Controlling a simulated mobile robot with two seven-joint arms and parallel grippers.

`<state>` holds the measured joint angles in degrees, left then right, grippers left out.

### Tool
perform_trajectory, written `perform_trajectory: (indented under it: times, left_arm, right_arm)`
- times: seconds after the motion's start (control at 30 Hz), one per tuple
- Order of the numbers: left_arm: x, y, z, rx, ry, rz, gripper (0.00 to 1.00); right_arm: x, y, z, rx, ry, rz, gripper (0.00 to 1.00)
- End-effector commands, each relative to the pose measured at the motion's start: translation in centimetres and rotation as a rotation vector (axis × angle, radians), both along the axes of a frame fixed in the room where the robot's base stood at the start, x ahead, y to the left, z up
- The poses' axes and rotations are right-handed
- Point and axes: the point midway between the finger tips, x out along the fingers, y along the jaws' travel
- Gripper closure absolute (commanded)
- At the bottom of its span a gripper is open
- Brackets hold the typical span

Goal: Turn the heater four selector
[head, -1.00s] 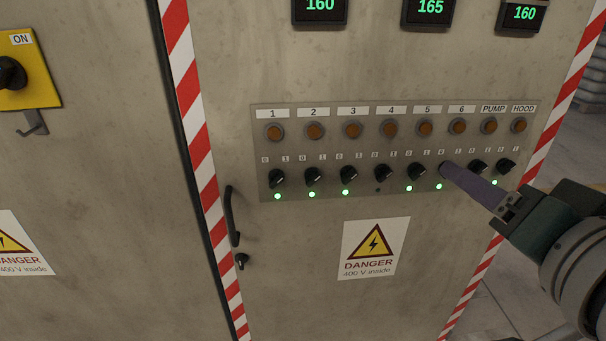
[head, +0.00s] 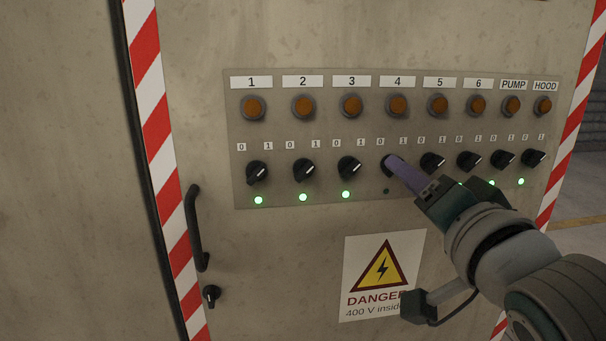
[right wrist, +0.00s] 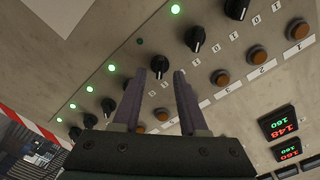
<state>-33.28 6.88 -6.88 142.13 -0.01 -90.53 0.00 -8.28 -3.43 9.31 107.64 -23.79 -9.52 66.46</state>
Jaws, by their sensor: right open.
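The heater four selector (head: 386,166) is a black knob under the label 4, mostly hidden by my gripper in the head view. Its lamp (head: 386,191) below is dark. My right gripper (head: 392,162) has its purple fingers pointed at this knob. In the right wrist view the fingers (right wrist: 170,74) are apart, and the selector (right wrist: 160,64) shows at the tip of the left-hand finger. My left gripper is not in view.
Similar selectors sit close on both sides, such as number 3 (head: 349,167) and number 5 (head: 432,162), with green lamps lit below several. Amber buttons (head: 397,104) run above. A door handle (head: 195,228) and a danger sign (head: 382,270) are lower on the cabinet.

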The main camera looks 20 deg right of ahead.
Motion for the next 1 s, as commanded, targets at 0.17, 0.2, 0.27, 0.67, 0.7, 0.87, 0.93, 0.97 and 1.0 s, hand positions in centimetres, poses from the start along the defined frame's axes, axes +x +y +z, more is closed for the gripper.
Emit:
perform_trajectory:
  times: [0.17,0.2,0.27,0.67,0.7,0.87,0.93,0.97,1.0]
  left_arm:
    - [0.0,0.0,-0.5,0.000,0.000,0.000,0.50]
    - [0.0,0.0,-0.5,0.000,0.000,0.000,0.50]
    - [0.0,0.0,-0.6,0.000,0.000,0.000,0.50]
    - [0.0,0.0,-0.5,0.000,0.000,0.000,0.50]
    - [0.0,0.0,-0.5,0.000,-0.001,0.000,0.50]
    - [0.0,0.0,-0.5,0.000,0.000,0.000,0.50]
    - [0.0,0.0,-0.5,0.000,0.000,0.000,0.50]
    - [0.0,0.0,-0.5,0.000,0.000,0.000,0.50]
    - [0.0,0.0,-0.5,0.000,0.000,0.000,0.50]
  right_arm:
    - [1.9,-0.4,-0.1,-0.001,0.000,0.001,0.57]
    - [2.1,-0.5,0.0,0.000,-0.001,0.001,0.57]
    - [2.3,-0.5,0.0,0.001,0.000,0.000,0.57]
    - [2.3,-0.5,0.0,0.001,0.000,0.001,0.74]
    - [2.3,-0.5,0.0,0.001,0.000,0.001,0.79]
    - [2.3,-0.5,0.0,0.001,0.000,0.001,0.97]
    - [2.3,-0.5,0.0,0.001,0.000,0.001,1.00]
    - [2.3,-0.5,0.0,0.001,0.000,0.001,1.00]
    - [2.3,-0.5,0.0,0.001,0.000,0.001,1.00]
